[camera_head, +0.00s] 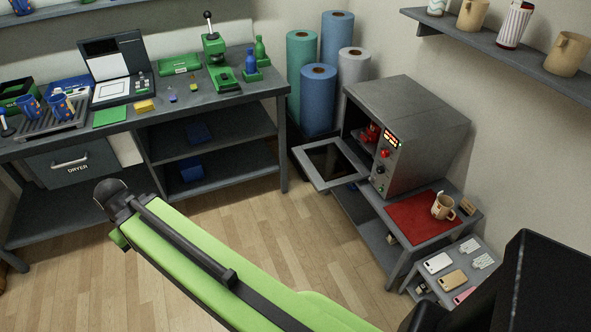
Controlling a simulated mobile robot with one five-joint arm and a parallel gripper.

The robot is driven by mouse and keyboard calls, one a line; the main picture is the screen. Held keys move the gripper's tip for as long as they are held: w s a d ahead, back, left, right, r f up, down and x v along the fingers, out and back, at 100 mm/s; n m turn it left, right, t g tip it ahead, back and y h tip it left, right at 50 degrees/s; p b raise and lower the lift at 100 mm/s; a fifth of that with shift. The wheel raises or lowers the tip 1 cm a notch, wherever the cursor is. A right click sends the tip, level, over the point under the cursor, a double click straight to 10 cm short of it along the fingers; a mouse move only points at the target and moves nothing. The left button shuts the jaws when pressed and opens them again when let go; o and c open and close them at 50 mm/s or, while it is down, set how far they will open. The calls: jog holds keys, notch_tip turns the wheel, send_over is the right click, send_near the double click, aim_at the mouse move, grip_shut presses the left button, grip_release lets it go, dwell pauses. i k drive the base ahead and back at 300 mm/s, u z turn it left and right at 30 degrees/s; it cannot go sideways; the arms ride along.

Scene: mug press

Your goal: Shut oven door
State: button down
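The grey oven (425,125) stands on a low grey cabinet at the right, against the wall. Its door (305,172), a grey frame with a dark window, is open. It is folded down and sticks out to the left from the lower edge of the opening, about level. A red object, which looks like a mug (371,133), is inside the oven. The control panel with red digits and knobs is beside the opening. My green arm crosses the lower left and middle, with a dark joint at its far end. My gripper's fingers do not show.
A beige mug (443,206) stands on a red mat (405,222) in front of the oven's right side. Tall rolls (318,98) stand behind the door. A workbench (240,98) with tools fills the back left. The wooden floor (300,235) left of the cabinet is clear.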

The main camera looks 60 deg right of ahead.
aim_at(329, 164)
jog(key=z, duration=0.1)
jog(key=i, duration=0.9)
jog(key=u, duration=0.1)
